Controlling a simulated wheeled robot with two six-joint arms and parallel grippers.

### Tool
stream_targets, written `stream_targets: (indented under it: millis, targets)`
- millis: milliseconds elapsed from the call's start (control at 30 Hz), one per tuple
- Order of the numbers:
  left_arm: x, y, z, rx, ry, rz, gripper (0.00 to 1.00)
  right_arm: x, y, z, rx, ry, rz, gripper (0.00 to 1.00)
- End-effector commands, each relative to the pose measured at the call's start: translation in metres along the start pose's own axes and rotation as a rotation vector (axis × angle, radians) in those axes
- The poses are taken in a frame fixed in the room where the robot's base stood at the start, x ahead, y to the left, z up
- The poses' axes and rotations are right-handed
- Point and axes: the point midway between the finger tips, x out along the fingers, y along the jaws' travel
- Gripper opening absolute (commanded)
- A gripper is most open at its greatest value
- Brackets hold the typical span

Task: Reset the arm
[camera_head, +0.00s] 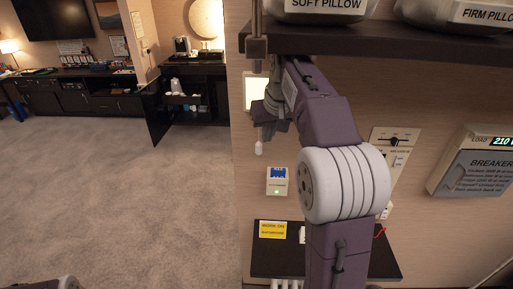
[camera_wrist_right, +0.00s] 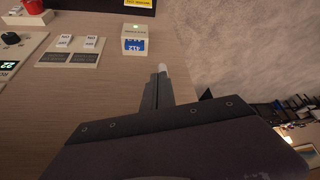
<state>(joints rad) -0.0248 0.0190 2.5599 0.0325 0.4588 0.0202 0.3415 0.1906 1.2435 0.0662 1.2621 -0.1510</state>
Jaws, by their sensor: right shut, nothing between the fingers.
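My right arm rises through the middle of the head view and bends up under the dark shelf. Its gripper (camera_head: 260,138) hangs near the wall's left edge, fingers pointing down. In the right wrist view the fingers (camera_wrist_right: 160,80) lie together, with nothing seen between them, and a pale tip shows at their end. The gripper is above and apart from a small white box with a blue label (camera_head: 277,181). The box also shows in the right wrist view (camera_wrist_right: 134,40). My left gripper is not in view.
The dark upper shelf (camera_head: 400,38) holds pillows and sits close above the arm. A lower dark shelf (camera_head: 272,262) has a yellow card (camera_head: 273,229). A breaker panel (camera_head: 475,165) is on the wall at right. Open carpet (camera_head: 120,200) spreads left.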

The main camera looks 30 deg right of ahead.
Motion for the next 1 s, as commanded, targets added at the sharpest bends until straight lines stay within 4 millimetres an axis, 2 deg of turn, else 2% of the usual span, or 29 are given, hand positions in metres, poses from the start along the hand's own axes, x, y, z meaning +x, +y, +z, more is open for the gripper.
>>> stream_targets:
  millis: [233,333,367,467,567,667,700,800,900,1000]
  targets:
    - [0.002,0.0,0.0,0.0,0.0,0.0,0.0,0.002,-0.003,0.001,-0.007,0.0,-0.003,0.0]
    - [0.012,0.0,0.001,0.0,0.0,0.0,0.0,0.006,-0.025,0.003,-0.051,0.012,-0.023,0.0]
    - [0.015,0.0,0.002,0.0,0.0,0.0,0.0,0.011,-0.034,0.009,-0.068,-0.001,-0.033,0.0]
    - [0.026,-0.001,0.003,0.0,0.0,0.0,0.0,0.043,-0.063,0.052,-0.129,-0.103,-0.068,0.0]
    - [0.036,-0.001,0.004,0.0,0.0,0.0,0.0,0.085,-0.09,0.11,-0.184,-0.209,-0.093,0.0]
    - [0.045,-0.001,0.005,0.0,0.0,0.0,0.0,0.127,-0.107,0.179,-0.222,-0.303,-0.102,0.0]
    - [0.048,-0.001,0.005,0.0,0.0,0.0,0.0,0.142,-0.111,0.209,-0.233,-0.337,-0.102,0.0]
    - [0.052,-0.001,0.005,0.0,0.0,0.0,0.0,0.171,-0.112,0.279,-0.242,-0.401,-0.092,0.0]
    - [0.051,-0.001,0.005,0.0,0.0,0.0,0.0,0.184,-0.103,0.328,-0.221,-0.429,-0.076,0.0]
    - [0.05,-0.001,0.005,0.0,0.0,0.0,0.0,0.194,-0.098,0.349,-0.19,-0.41,-0.065,0.0]
